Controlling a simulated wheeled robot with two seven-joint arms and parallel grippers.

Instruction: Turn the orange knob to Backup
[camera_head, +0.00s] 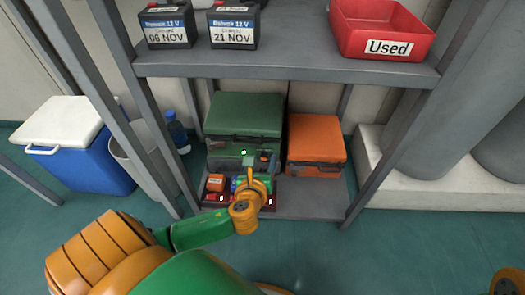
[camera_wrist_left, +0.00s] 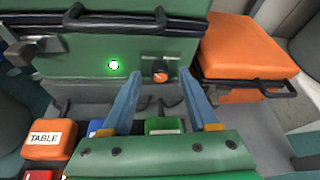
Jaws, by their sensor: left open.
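The small orange knob (camera_wrist_left: 160,75) sits on a dark mount on the front of the green case (camera_wrist_left: 75,48), right of a lit green lamp (camera_wrist_left: 113,65). In the head view the green case (camera_head: 243,112) stands on the low shelf. My left gripper (camera_wrist_left: 161,85) is open, its two blue fingers pointing at the case front, one on each side of the knob in the picture. I cannot tell whether they touch anything. In the head view my left gripper (camera_head: 261,165) reaches in low before the case. Knob markings are too small to read.
An orange case (camera_head: 316,140) stands right of the green one. The upper shelf (camera_head: 290,50) holds batteries and a red bin (camera_head: 380,28). A cooler (camera_head: 85,150) stands left.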

